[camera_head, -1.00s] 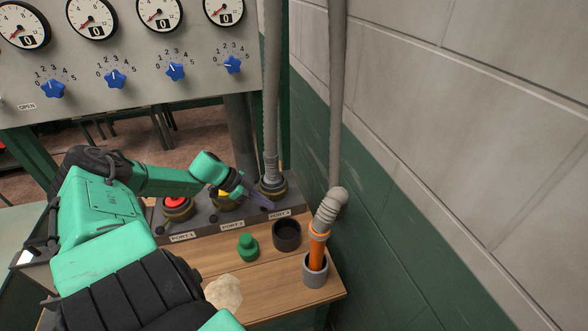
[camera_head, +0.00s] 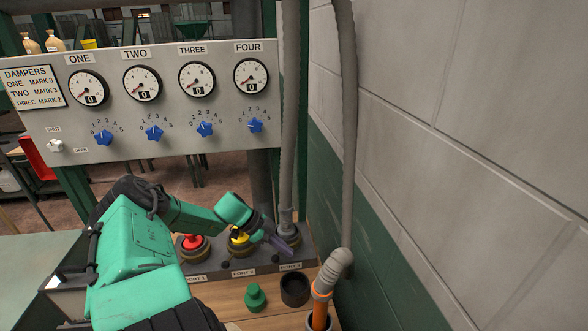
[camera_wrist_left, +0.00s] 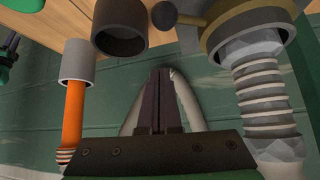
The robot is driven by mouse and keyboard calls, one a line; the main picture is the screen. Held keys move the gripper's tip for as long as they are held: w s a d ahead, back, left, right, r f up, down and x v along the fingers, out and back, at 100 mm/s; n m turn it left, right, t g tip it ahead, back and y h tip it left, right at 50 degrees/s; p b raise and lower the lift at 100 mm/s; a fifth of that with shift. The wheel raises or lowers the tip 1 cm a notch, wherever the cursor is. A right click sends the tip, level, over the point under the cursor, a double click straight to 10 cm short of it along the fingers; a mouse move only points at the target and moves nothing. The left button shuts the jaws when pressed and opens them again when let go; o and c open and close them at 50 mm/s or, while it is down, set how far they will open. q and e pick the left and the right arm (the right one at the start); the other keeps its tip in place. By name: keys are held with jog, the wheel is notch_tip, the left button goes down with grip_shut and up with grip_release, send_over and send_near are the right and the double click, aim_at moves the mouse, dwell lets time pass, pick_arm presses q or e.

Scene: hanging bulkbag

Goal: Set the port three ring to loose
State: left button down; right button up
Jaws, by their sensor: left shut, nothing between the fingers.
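The port three ring (camera_head: 296,236) is a dull brass collar around the base of a grey hose (camera_head: 288,150) at the right end of the port block. In the left wrist view the ring (camera_wrist_left: 219,33) is at the upper right, with a dark ball-ended lever (camera_wrist_left: 166,15) pointing left. My left gripper (camera_head: 283,247) is shut and empty, just in front of port three in the head view. Its fingers (camera_wrist_left: 163,78) show below and left of the ring in the wrist view, apparently apart from it. The ring's setting marks cannot be read. My right gripper is not in view.
Port one has a red plug (camera_head: 192,241) and port two a yellow one (camera_head: 240,236). A green plug (camera_head: 255,297), a dark cup (camera_head: 294,289) and an orange-ended hose (camera_head: 322,290) stand nearby. The damper panel (camera_head: 180,60) is behind; a wall is close on the right.

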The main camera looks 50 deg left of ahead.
aim_at(275, 255)
pick_arm(q)
jog(key=v, duration=0.3)
jog(key=a+v, duration=0.1)
jog(key=shift+w+a+r, duration=0.1)
jog(key=shift+w+a, duration=0.05)
jog(key=shift+s+a+r, duration=0.3)
jog(key=shift+a+r, duration=0.05)
jog(key=shift+a, duration=0.2)
jog(key=shift+s+a+r, duration=0.25)
jog(key=shift+a+r, duration=0.1)
jog(key=shift+a, duration=0.2)
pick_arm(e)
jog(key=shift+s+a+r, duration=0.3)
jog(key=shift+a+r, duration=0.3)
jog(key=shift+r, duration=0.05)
pick_arm(q)
jog(key=shift+d, duration=0.1)
